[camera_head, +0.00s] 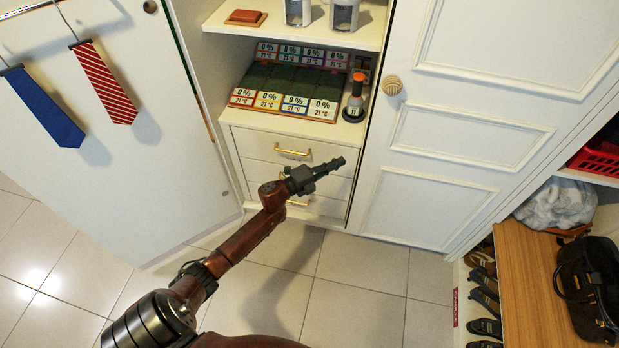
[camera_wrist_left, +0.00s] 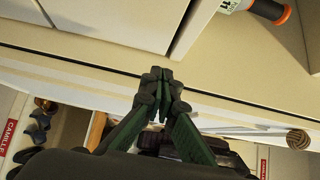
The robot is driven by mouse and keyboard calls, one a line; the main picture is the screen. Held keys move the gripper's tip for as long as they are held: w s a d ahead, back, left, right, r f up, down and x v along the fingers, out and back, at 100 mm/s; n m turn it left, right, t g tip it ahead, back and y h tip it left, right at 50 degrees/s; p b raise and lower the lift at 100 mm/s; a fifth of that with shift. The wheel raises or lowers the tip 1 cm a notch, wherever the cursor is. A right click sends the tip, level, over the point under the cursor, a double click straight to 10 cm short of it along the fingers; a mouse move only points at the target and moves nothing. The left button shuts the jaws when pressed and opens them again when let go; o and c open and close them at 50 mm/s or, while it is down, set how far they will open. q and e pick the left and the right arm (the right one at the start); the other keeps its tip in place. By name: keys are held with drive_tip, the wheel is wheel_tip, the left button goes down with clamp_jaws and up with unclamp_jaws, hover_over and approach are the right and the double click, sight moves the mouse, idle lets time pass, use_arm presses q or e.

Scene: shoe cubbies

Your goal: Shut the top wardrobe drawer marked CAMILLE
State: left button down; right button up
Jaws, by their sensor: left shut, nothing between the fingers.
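The top drawer (camera_head: 256,143) is a cream front with a brass bar handle (camera_head: 293,153), low in the open wardrobe. It looks flush or nearly flush with the frame; I see no clear gap above it. No name can be read on it. My left gripper (camera_head: 338,164) is shut and empty, in front of the drawers, to the right of the handle and partly covering the lower fronts. In the left wrist view the closed fingertips (camera_wrist_left: 160,78) are near pale cabinet panels; contact cannot be told. My right gripper is not in view.
A wardrobe door with ties stands open at left; a panelled door (camera_head: 430,140) with a round knob is at right. A shelf above the drawers holds a card board (camera_head: 285,108) and an orange-capped bottle (camera_head: 354,100). Shoe cubbies and a bench (camera_head: 520,280) stand at far right.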

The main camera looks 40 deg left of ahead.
use_arm(q)
drive_tip(key=p+v, duration=0.2)
drive_tip(key=v, duration=0.7)
drive_tip(key=shift+a, duration=0.2)
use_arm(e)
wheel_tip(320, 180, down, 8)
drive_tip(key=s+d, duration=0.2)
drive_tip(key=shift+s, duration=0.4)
